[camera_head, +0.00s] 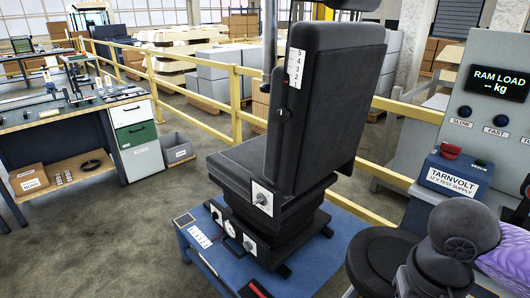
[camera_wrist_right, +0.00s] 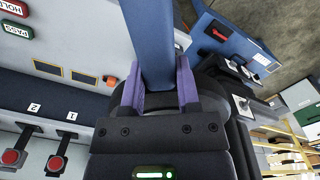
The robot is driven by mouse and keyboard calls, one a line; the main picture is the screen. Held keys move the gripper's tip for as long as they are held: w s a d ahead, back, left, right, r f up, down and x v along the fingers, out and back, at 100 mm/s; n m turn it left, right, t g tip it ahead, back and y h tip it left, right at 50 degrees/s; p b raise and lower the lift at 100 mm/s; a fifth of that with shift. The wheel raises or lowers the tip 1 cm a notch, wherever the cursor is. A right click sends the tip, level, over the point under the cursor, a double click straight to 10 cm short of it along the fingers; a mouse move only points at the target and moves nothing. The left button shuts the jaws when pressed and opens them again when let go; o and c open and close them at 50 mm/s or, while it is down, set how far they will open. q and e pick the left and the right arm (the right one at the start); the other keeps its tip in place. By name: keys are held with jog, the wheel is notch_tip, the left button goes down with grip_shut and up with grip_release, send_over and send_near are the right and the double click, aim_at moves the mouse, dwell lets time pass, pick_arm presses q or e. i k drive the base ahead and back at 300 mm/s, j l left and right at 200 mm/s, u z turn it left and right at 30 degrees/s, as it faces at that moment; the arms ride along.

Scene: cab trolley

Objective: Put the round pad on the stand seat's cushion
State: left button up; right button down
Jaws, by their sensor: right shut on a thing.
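The stand seat (camera_head: 320,95) is black, with a high back and a dark seat cushion (camera_head: 235,165) low at its left. The round pad (camera_head: 372,262) is a dark disc at the lower right, apart from the seat. My right gripper (camera_wrist_right: 160,85) has purple fingers closed on a blue bar-like part in the wrist view; a dark rounded shape shows behind it. I take this as the held pad, but how the blue part joins the disc is hidden. My dark right arm covers the pad's right side in the head view. My left gripper is out of view.
The seat stands on a blue trolley top (camera_head: 300,280). A grey console (camera_head: 470,85) with a RAM LOAD display and a blue supply box (camera_head: 455,178) stand at the right. Yellow rails (camera_head: 237,105) run behind. A workbench (camera_head: 75,115) is at the left, with open floor before it.

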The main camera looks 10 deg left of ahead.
aim_at(259, 156)
jog(key=i+j, duration=0.15)
jog(key=j, duration=0.2)
jog(key=i+j, duration=0.15)
jog(key=j, duration=0.2)
jog(key=i+j, duration=0.15)
jog(key=j, duration=0.2)
jog(key=i+j, duration=0.15)
jog(key=j, duration=0.2)
jog(key=i+j, duration=0.15)
jog(key=j, duration=0.25)
jog(key=i+j+z, duration=0.1)
jog(key=j, duration=0.25)
jog(key=i+j, duration=0.2)
jog(key=j, duration=0.15)
jog(key=i+j, duration=0.4)
jog(key=i, duration=0.25)
jog(key=i+j, duration=0.4)
jog(key=i, duration=0.2)
jog(key=z, duration=0.05)
